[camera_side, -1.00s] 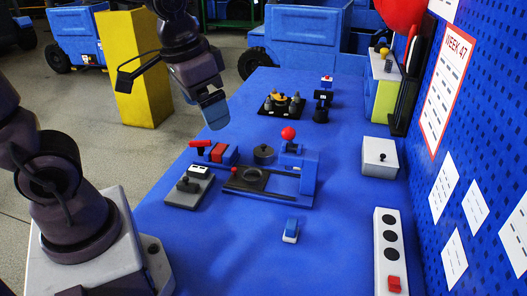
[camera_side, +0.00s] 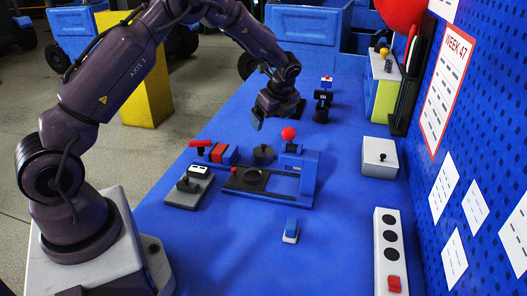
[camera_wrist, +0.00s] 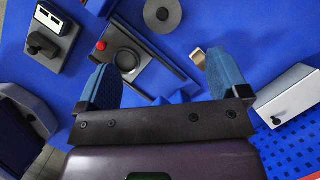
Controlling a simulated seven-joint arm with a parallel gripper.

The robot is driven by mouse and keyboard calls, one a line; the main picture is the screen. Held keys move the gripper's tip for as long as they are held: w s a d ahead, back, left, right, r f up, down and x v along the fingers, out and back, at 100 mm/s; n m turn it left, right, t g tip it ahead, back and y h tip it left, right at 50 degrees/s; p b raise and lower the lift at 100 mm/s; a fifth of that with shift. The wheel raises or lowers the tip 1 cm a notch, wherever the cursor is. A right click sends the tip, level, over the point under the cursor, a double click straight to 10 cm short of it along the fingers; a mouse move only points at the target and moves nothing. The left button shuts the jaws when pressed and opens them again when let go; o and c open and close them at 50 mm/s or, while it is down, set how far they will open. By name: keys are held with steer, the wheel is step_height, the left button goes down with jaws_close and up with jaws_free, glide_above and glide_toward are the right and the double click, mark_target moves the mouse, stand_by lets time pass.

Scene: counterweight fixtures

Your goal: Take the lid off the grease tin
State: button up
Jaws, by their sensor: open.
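A dark round tin-like piece with a small knob on top (camera_side: 264,154) stands at the back of the black and blue fixture. I take it to be the lidded grease tin; no label shows. It also appears at the top edge of the wrist view (camera_wrist: 162,14). My gripper (camera_side: 258,121) hangs in the air above the table, apart from it. In the wrist view my gripper (camera_wrist: 160,78) has its two blue fingers wide apart with nothing between them. In the side view the fingers are small and partly hidden by the wrist.
A black plate with a ring (camera_side: 250,178) lies in front of the round piece. A red ball knob (camera_side: 288,133) stands close behind it. A grey block with a knob (camera_side: 187,188) is left, a white box (camera_side: 380,157) right. The blue-white switch (camera_side: 291,230) stands on clear tabletop.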

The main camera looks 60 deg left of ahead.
steer(key=m, duration=0.1)
glide_above(264, 146)
steer(key=d, duration=0.2)
step_height(264, 146, down, 7)
steer(key=shift+s+a+f, duration=0.1)
steer(key=shift+s, duration=0.05)
steer(key=shift+x, duration=2.65)
steer(key=shift+w, duration=0.2)
steer(key=c, duration=0.9)
